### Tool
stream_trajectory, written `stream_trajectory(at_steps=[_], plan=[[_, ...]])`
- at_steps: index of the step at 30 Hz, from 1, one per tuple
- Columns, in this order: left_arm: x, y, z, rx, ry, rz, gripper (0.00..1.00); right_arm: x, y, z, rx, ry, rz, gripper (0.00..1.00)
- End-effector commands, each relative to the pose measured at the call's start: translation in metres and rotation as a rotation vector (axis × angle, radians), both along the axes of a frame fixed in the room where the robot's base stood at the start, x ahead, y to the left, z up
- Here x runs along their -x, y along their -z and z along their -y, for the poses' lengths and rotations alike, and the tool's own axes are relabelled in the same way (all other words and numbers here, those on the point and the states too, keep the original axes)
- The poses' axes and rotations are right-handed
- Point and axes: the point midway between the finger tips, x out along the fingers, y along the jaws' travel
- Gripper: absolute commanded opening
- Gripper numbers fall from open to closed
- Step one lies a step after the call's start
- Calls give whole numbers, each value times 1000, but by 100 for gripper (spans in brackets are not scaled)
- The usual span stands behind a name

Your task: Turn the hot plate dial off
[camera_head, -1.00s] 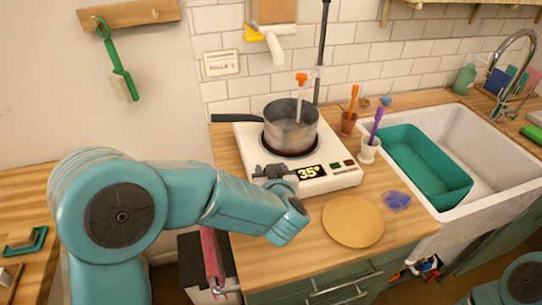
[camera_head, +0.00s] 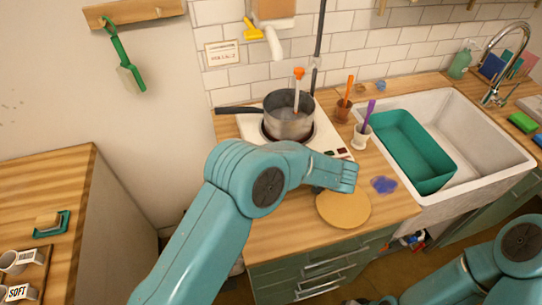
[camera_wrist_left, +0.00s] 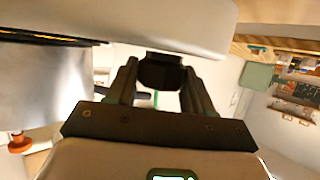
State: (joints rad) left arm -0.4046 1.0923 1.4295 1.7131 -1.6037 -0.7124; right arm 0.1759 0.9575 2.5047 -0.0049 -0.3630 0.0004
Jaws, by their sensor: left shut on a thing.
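The white hot plate (camera_head: 327,142) stands on the wooden counter with a steel pot (camera_head: 288,115) on its burner. In the left wrist view the hot plate body (camera_wrist_left: 150,25) crosses the top and the pot (camera_wrist_left: 35,90) is at the left. My left gripper (camera_wrist_left: 160,88) has its two fingers on either side of the black dial (camera_wrist_left: 162,70) and is shut on it. My right arm enters at the lower right of the head view; its gripper is not visible.
A mortar with purple pestle (camera_head: 361,136) stands to the right, beside the sink with a teal tub (camera_head: 415,150). The pot handle (camera_head: 238,110) sticks out left.

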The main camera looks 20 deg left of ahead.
Motion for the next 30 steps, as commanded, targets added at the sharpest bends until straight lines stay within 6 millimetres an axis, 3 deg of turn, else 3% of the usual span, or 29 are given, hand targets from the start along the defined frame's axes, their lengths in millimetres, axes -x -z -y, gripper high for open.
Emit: stream_trajectory(at_steps=[9, 24, 25, 26, 27, 30], plan=[[0, 1, -1, 0, -102, -1, 21, 0, -4, 0, 0, 0, 0, 57], [1, 1, -1, 1, -118, -3, 21, 0, -4, 0, 0, 0, 0, 57], [1, 1, -1, 1, -118, -3, 58, 0, -4, 0, 0, 0, 0, 57], [0, 1, -1, 1, -118, -3, 68, 0, -4, 0, 0, 0, 0, 57], [0, 1, -1, 1, -117, -2, 73, 0, -4, 0, 0, 0, 0, 57], [0, 1, -1, 0, -117, -2, 73, 0, -4, 0, 0, 0, 0, 57]])
